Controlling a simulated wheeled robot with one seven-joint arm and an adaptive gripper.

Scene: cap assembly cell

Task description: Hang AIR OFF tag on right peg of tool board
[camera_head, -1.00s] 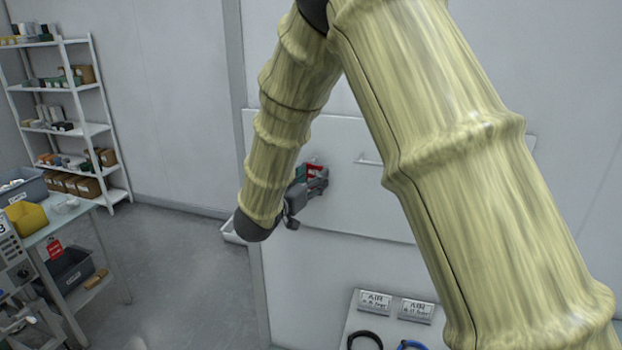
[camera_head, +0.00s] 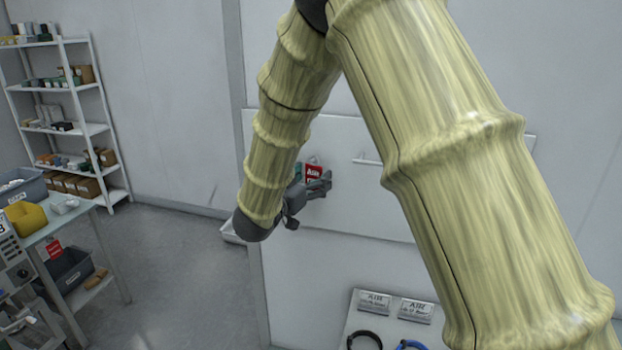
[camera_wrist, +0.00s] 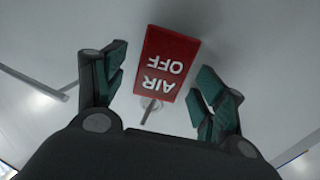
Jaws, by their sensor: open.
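The red AIR OFF tag (camera_head: 313,172) is at the pale tool board (camera_head: 275,130), and its face shows just above my gripper (camera_head: 322,187) in the head view. In the wrist view the tag (camera_wrist: 167,62) appears upside down between the spread fingers of my gripper (camera_wrist: 158,90), with a gap on each side. A short pale peg (camera_wrist: 150,110) shows at the tag's ring end, and the tag seems to hang on it. Another peg (camera_head: 367,160) is bare, to the right of the tag in the head view. My arm hides the board's right part.
Below the board, a small shelf carries two label plates (camera_head: 375,303) and a black ring (camera_head: 364,342) and a blue ring (camera_head: 411,345). A second red tag (camera_head: 54,248) hangs at the table on the left. A shelving rack (camera_head: 65,126) stands behind, with clear floor between.

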